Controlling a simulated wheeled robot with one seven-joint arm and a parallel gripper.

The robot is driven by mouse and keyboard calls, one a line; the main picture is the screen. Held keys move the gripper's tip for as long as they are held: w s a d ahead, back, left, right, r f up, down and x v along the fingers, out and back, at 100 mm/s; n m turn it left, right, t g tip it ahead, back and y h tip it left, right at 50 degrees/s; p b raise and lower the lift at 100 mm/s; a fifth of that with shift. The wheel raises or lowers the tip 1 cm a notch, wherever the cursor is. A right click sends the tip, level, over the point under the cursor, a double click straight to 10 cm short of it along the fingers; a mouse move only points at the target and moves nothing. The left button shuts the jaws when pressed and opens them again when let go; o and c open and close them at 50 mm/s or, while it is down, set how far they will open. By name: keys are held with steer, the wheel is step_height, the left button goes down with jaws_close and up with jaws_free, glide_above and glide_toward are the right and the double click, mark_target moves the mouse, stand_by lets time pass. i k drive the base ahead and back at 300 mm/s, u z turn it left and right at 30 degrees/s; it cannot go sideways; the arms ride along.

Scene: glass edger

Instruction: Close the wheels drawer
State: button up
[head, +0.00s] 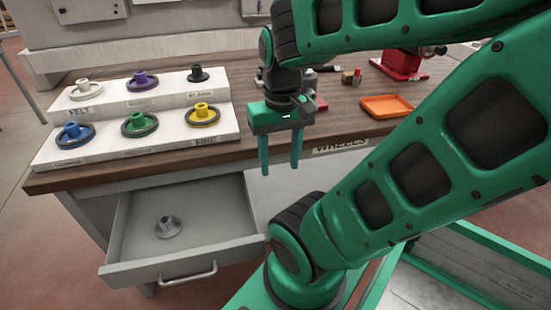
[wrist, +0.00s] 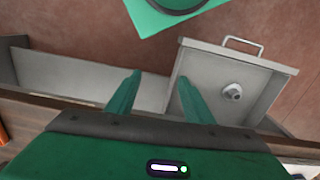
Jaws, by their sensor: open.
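A grey drawer (head: 135,272) stands pulled out under the left part of the bench, with a bar handle (head: 188,273) on its front. A small grey flanged wheel (head: 167,228) lies inside it. In the wrist view the open drawer (wrist: 204,82) is at the right, with its handle (wrist: 243,44) toward the top. A WHEELS label (head: 341,147) is on the bench's front edge, right of my gripper and of the open drawer. My gripper (head: 279,168) points down, open and empty, in front of the bench edge. It is above and right of the open drawer, apart from it.
A white stepped stand (head: 190,147) on the bench (head: 243,152) holds several coloured wheels. An orange tray (head: 388,106) and a red machine (head: 402,66) are at the right. A pale panel (wrist: 85,80) shows left of the drawer in the wrist view. Floor is clear beyond the handle.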

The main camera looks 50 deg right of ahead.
mark_target(216, 214)
steer(key=k, duration=0.5)
steer(key=u, duration=0.8)
steer(key=k, duration=1.2)
steer(key=z, duration=0.8)
steer(key=i, duration=1)
steer(key=u, duration=0.05)
